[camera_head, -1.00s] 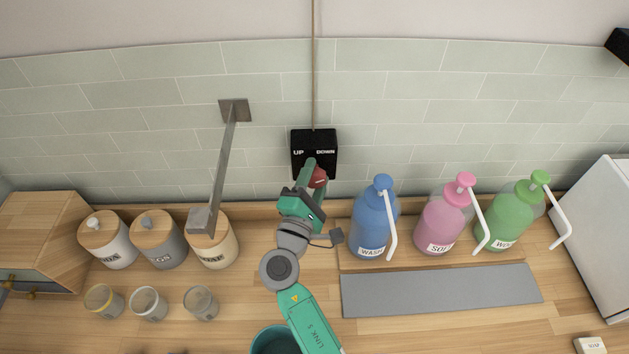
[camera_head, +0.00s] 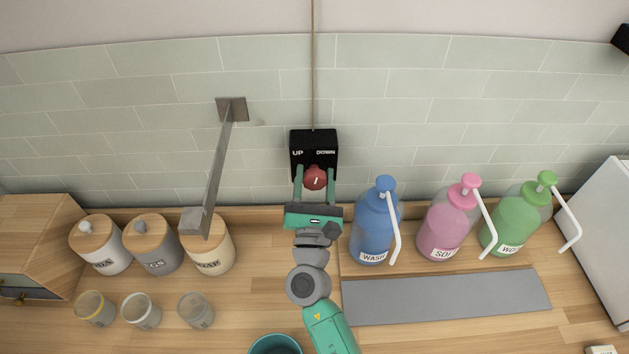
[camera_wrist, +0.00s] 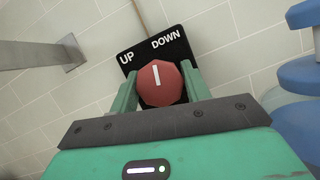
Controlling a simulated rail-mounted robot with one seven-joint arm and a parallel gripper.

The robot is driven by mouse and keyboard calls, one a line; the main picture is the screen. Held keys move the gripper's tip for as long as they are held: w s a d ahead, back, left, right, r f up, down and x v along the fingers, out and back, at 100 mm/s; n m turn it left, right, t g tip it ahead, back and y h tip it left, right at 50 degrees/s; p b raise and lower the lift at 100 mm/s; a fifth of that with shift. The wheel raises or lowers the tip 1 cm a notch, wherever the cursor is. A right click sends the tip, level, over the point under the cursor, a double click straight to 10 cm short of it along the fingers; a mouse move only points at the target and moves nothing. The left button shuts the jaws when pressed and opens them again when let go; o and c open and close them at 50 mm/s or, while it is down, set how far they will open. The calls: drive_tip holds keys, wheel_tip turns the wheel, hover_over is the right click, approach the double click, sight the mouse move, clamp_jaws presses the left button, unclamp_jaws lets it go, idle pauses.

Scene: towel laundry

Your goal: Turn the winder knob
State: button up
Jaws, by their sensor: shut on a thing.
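The winder is a black box (camera_head: 313,143) on the tiled wall, with white UP and DOWN labels and a cord running up from its top. Its red knob (camera_head: 315,178) carries a white mark. In the wrist view, the knob (camera_wrist: 160,84) sits between my two green fingers and its white mark stands nearly upright in the picture. My gripper (camera_head: 315,183) is shut on the knob, one finger at each side. The black panel (camera_wrist: 155,51) looks tilted in the wrist view, with UP at left and DOWN at right.
A metal bracket arm (camera_head: 219,165) juts from the wall at left. Lidded canisters (camera_head: 151,247) and small jars stand left on the counter. Blue (camera_head: 374,228), pink (camera_head: 449,226) and green (camera_head: 515,226) pump bottles stand right, behind a grey mat (camera_head: 446,296). A teal bucket (camera_head: 275,344) is at the front.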

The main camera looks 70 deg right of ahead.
drive_tip(key=shift+n+t+y, duration=0.3)
drive_tip(key=shift+n+t, duration=0.5)
drive_tip(key=shift+n, duration=0.8)
drive_tip(key=shift+r+n, duration=0.1)
drive_tip(key=shift+n, duration=0.2)
drive_tip(key=o, duration=1)
drive_tip(key=v, duration=0.7)
drive_tip(key=shift+s+a+b, duration=0.2)
drive_tip(key=shift+a+b, duration=0.15)
drive_tip(key=shift+b, duration=0.05)
